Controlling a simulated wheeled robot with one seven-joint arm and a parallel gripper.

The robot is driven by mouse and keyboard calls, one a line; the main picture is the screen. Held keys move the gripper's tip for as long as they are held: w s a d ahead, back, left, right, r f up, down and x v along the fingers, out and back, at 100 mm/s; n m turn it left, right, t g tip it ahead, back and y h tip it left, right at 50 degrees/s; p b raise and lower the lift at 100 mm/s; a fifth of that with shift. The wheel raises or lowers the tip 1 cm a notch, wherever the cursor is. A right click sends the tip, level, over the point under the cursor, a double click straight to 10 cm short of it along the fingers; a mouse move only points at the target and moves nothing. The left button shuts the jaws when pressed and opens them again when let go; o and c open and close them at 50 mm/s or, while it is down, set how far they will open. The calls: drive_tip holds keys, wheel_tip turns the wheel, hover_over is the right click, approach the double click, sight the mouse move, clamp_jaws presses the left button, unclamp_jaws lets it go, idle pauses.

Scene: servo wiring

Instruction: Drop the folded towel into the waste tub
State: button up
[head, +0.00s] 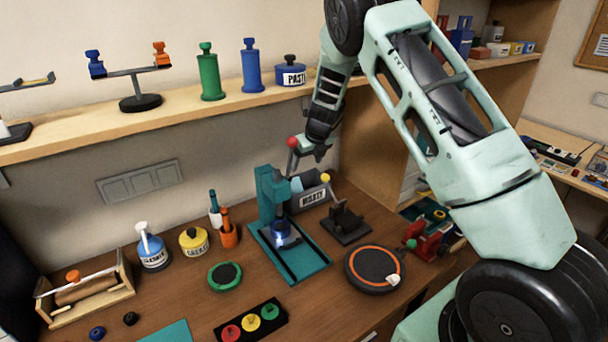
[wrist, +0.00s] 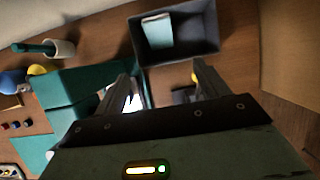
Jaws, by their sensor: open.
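The waste tub (head: 313,198) is a dark grey open box with a WASTE label, at the back of the bench beside the teal press. In the wrist view the tub (wrist: 208,45) is at the top centre. The folded towel (wrist: 158,31), pale blue-white, lies inside it against the left side. A pale blue bit of the towel (head: 297,185) shows at the tub's left in the head view. My gripper (head: 308,154) is above the tub. In the wrist view my gripper (wrist: 160,72) has its fingers apart with nothing held between them.
The teal press (head: 272,205) with a red-knobbed lever stands close to the left of the tub and my gripper. A black fixture (head: 346,222) stands in front of the tub. A shelf (head: 150,118) runs above the bench, and a wooden side panel is at the right.

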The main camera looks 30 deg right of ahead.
drive_tip(key=v, duration=0.4)
drive_tip(key=shift+s+r, duration=0.2)
drive_tip(key=shift+r, duration=0.15)
